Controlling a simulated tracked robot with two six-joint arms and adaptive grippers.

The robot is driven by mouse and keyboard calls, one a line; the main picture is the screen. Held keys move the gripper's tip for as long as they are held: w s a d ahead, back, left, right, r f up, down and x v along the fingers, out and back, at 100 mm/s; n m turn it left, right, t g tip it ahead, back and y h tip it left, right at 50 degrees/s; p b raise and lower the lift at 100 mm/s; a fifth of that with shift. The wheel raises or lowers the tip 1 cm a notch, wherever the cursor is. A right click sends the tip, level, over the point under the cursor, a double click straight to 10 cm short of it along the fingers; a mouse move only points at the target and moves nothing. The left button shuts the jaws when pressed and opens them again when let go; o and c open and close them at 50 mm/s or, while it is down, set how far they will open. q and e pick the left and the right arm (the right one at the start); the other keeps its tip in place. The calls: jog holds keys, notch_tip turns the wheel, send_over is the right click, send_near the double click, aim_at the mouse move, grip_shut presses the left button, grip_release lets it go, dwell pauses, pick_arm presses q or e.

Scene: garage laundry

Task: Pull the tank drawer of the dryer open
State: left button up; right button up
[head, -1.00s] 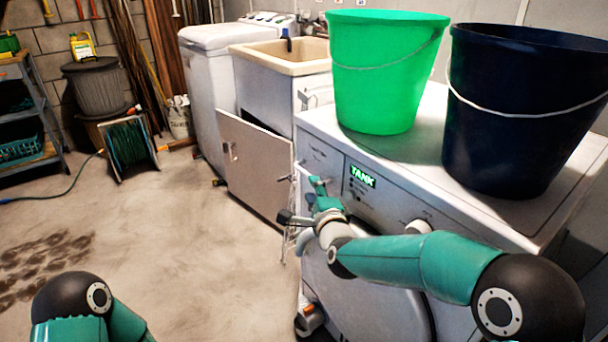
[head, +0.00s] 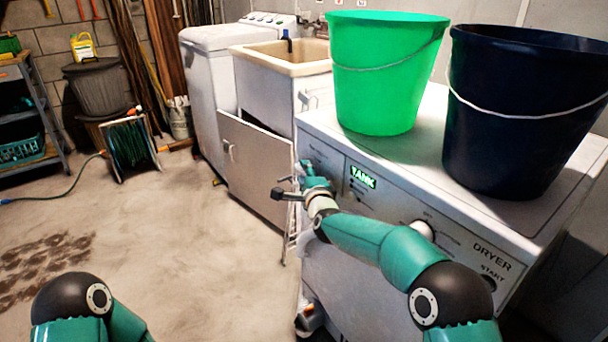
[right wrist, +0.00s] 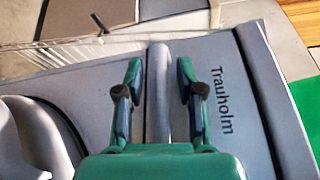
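The white dryer (head: 470,222) stands at the right with a lit TANK sign (head: 362,177) on its front panel. The tank drawer (head: 325,157) is the panel section at the dryer's upper left and appears closed. In the right wrist view, the drawer front (right wrist: 222,75) bears the word Trauholm and a grey bar handle (right wrist: 158,85). My right gripper (right wrist: 159,75) is open, with one finger on each side of the handle and gaps visible. In the head view, my right gripper (head: 306,170) is at the drawer, its fingertips partly hidden. My left gripper is out of view.
A green bucket (head: 380,95) and a dark blue bucket (head: 510,130) stand on the dryer. A sink cabinet (head: 262,92) with its door (head: 250,165) open is beside it, close to my right gripper.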

grip_shut()
